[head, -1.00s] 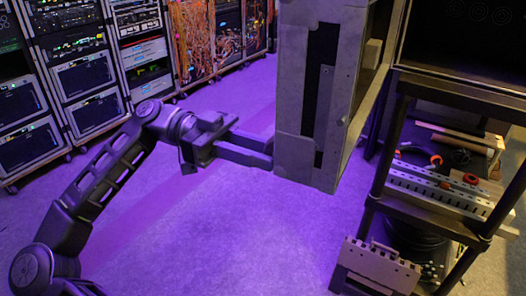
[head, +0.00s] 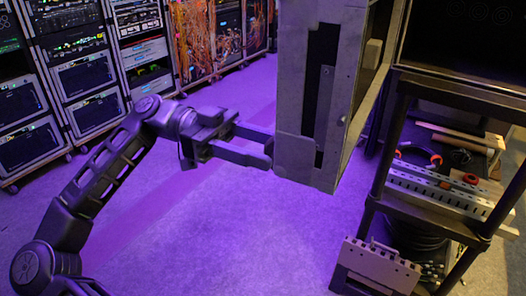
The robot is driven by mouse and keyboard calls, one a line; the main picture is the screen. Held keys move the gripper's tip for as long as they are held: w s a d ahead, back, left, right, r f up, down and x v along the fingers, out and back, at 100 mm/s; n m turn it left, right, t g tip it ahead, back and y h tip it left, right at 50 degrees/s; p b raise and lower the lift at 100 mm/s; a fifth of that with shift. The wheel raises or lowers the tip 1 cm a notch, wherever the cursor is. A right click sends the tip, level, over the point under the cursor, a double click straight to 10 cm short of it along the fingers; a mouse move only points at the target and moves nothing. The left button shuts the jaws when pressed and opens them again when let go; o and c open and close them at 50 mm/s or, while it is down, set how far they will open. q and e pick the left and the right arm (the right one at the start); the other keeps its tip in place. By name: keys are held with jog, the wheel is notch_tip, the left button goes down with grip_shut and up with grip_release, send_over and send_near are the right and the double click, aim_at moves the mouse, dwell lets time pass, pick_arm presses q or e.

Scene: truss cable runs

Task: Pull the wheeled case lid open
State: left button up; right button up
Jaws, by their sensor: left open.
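A tall grey panel (head: 296,120) with a dark vertical slot, which looks like the case lid, stands upright at top centre. Its top is cut off by the frame. Behind and right of it is a dark opening beside a large dark-faced unit (head: 465,40); I cannot tell how they join. My left gripper (head: 270,150) is open at the panel's lower left edge. Its fingers point right and their tips reach that edge. I cannot tell whether they touch it. No wheels of the case show. My right gripper is not in view.
A dark shelf frame (head: 432,212) at the right holds a perforated metal strip (head: 437,190) and cables. A grey notched block (head: 374,268) stands at its foot. Equipment racks (head: 85,75) line the back left. The floor (head: 230,235) between is clear.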

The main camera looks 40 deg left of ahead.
pick_arm(q)
notch_tip(320, 180, up, 9)
jog(key=p, duration=0.1)
dwell(0.7)
